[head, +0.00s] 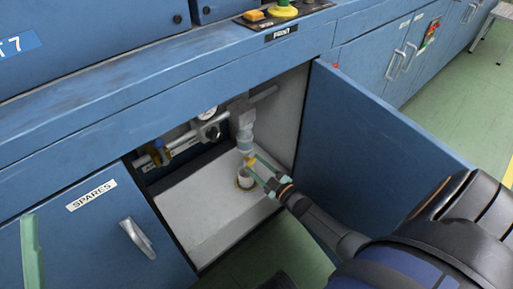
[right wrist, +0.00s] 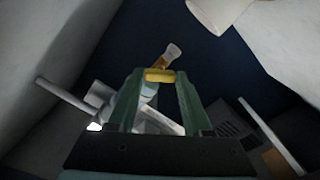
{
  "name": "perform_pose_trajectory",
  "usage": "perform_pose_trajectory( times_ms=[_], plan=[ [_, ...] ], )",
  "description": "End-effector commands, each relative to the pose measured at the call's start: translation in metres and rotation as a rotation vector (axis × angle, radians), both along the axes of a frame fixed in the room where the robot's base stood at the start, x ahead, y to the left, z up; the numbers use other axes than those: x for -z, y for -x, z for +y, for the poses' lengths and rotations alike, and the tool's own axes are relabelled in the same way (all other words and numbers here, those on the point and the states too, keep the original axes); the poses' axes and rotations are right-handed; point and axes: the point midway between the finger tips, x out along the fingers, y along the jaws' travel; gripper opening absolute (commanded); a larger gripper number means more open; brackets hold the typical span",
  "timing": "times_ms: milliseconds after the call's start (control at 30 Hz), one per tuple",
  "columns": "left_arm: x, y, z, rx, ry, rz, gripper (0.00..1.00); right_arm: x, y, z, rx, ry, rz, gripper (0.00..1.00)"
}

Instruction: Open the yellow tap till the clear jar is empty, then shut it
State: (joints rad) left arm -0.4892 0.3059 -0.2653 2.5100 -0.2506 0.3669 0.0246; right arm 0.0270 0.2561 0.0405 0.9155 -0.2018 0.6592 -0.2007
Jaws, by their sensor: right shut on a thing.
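The clear jar (head: 245,139) hangs under the pipework inside the open cupboard. The yellow tap (head: 249,160) is at its lower end. My right gripper (head: 257,169) is at the tap, coming from the right. In the right wrist view its green fingers (right wrist: 159,78) are shut on the yellow tap (right wrist: 160,75). Whether liquid is in the jar or flowing is too small to tell. A pale cup (head: 245,178) stands on the cupboard floor below the tap; a pale round thing, likely this cup (right wrist: 214,12), shows at the wrist view's top. One green finger of my left gripper (head: 32,255) shows at the lower left.
The blue cupboard door (head: 380,125) stands open to the right of my right arm. The shut SPARES door (head: 100,230) is at left. The white cupboard floor (head: 195,205) has free room left of the cup.

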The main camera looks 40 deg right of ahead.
Motion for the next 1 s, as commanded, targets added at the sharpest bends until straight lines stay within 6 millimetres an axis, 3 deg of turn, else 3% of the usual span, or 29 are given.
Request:
perform_pose_trajectory(
  times_ms=[367, 400, 633, 1000],
  plan=[
    [-0.0004, -0.0004, 0.0004, -0.002, 0.002, 0.000, 0.50, 0.0007, 0.0007, 0.0002, 0.000, 0.003, 0.001, 0.00],
    [-0.0003, -0.0003, 0.0005, -0.002, 0.002, 0.000, 0.50, 0.0007, 0.0007, 0.0002, 0.000, 0.003, 0.001, 0.54],
    [-0.0004, -0.0003, 0.0006, -0.003, 0.003, 0.000, 0.50, 0.0005, 0.0004, 0.0001, 0.000, 0.002, 0.001, 0.80],
    [-0.0060, -0.0004, 0.0011, -0.003, 0.004, 0.000, 0.50, -0.0010, 0.0096, -0.0006, 0.000, 0.002, 0.002, 0.80]
  ],
)
